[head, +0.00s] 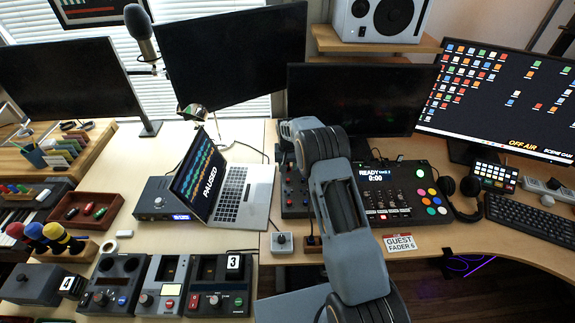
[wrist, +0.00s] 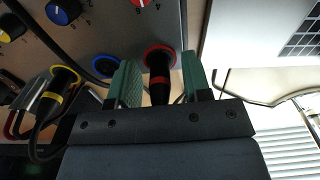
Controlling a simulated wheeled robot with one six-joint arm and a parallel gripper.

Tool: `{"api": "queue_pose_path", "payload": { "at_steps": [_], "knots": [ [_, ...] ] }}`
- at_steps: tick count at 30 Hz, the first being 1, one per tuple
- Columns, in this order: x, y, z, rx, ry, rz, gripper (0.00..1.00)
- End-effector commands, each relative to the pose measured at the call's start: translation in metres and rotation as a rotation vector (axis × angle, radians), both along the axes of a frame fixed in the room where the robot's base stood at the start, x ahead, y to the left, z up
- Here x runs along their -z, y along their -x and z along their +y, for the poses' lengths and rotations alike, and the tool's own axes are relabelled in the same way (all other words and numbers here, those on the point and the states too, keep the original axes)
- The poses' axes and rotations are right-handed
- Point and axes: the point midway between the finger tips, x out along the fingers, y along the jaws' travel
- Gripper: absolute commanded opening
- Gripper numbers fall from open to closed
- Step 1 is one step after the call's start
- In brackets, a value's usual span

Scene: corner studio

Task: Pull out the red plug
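The red plug (wrist: 159,60), a red ring on a black body, is seated in the grey panel (wrist: 110,30) in the wrist view. My gripper (wrist: 160,75) has its two green fingers on either side of the plug. The fingers stand apart with a gap visible between the plug and the right finger; they do not look closed on it. In the head view my arm covers the gripper and the red plug. The panel (head: 293,192) shows there only in part, beside my arm.
A yellow plug (wrist: 66,80) with a black cable stands left of my gripper. A blue ring (wrist: 106,66) shows partly behind the left finger. A laptop (head: 240,190) and a lit control console (head: 390,195) flank the panel in the head view.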

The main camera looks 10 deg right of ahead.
Motion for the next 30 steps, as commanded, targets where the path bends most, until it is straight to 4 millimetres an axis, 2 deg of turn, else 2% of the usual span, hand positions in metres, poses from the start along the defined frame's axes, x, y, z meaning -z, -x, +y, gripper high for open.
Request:
{"api": "queue_pose_path", "payload": {
  "at_steps": [2, 13, 30],
  "knots": [
    [-0.0001, 0.0, 0.0, 0.0, 0.0, 0.0, 0.37],
    [-0.0001, -0.0001, 0.0, 0.0, 0.0, 0.0, 0.01],
    [-0.0061, -0.0004, 0.0, 0.0, 0.0, -0.001, 0.0]
  ]
}}
